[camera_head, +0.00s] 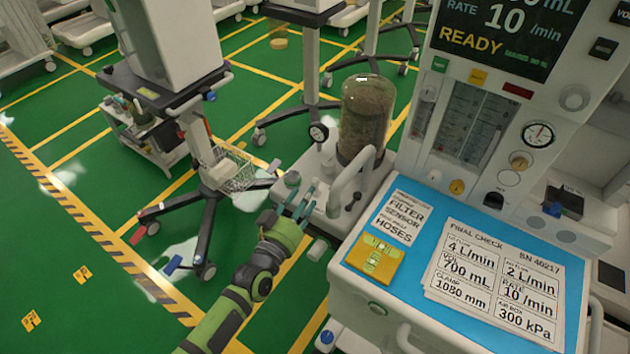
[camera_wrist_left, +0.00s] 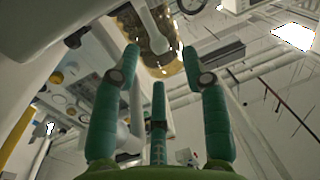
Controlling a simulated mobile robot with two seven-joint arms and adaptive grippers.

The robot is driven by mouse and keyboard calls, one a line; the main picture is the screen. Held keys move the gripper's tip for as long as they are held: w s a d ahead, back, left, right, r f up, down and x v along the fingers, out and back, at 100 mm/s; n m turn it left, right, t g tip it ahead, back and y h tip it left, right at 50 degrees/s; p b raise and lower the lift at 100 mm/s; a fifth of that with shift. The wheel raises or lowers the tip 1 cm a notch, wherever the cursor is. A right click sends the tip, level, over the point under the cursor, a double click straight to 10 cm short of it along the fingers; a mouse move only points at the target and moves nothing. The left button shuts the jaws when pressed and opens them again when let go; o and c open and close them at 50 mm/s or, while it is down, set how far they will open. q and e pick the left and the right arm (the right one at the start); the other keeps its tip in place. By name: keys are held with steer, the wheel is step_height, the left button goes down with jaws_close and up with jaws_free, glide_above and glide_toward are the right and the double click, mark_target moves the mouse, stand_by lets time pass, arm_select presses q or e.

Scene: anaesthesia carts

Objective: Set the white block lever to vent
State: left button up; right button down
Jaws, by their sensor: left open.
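A white block (camera_head: 322,163) juts from the left side of the anaesthesia machine, under a clear canister of brown granules (camera_head: 366,115). A curved white tube (camera_head: 347,178) rises from it. A small dark-knobbed lever (camera_head: 355,198) shows beside the tube; I cannot tell whether this is the block's lever or read any vent marking. My left gripper (camera_head: 302,203) is open, its teal fingers over the block's near left part, left of the tube. In the left wrist view the open fingers (camera_wrist_left: 160,70) point up toward the granule canister (camera_wrist_left: 143,30), with nothing seen between them.
The machine's blue worktop (camera_head: 405,272) with paper cards and a yellow pad (camera_head: 375,261) lies to the right of the gripper. A wheeled stand with a wire basket (camera_head: 230,172) is at left. Green floor is free at lower left.

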mark_target(315, 181)
arm_select(q)
steer(key=shift+x, duration=3.15)
steer(key=shift+d, duration=0.1)
jaws_close()
